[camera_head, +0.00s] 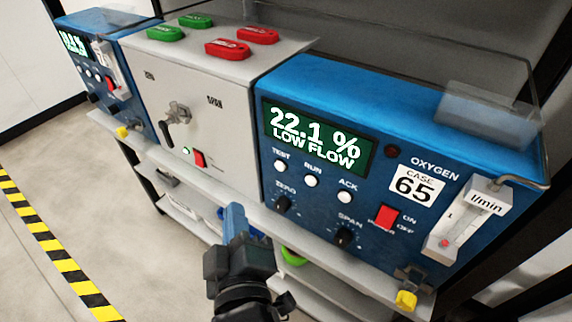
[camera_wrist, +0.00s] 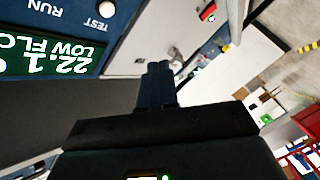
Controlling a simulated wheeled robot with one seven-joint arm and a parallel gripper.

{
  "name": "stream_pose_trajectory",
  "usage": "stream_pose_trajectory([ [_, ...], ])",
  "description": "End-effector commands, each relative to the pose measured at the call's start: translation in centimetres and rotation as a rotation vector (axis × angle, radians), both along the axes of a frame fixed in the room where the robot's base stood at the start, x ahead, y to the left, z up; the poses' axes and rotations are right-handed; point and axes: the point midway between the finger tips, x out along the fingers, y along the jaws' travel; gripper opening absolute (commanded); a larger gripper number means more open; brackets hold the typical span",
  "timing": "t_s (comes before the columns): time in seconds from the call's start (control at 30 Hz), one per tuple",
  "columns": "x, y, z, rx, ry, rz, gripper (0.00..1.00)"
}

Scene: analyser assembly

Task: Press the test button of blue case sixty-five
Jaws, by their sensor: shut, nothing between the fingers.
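The blue case labelled 65 (camera_head: 330,85) stands at the right of the head view. Its screen (camera_head: 318,140) reads "22.1 % LOW FLOW". The white round test button (camera_head: 280,166) sits under the word TEST, left of the RUN and ACK buttons. In the wrist view the test button (camera_wrist: 106,8) is near the top edge, with its label upside down. My gripper (camera_head: 234,212) is shut and empty, below and left of the test button in the head view. In the wrist view the gripper tips (camera_wrist: 160,68) appear apart from the button, down and to its right.
A grey box (camera_head: 205,85) with a lever, a red switch and green and red tags on top adjoins the case. Another blue case (camera_head: 115,50) stands further left. A flow tube (camera_head: 465,220) is at the case's right. Floor at left is clear.

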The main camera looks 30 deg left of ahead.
Motion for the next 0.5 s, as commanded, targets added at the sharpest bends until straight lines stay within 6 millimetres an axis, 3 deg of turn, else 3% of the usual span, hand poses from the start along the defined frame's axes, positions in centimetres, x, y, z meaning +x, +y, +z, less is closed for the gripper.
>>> stream_pose_trajectory([
  [0.27,0.2,-0.1,0.0,0.002,0.001,0.000,0.00],
  [0.5,2.4,-0.2,0.2,0.000,0.002,-0.002,0.00],
])
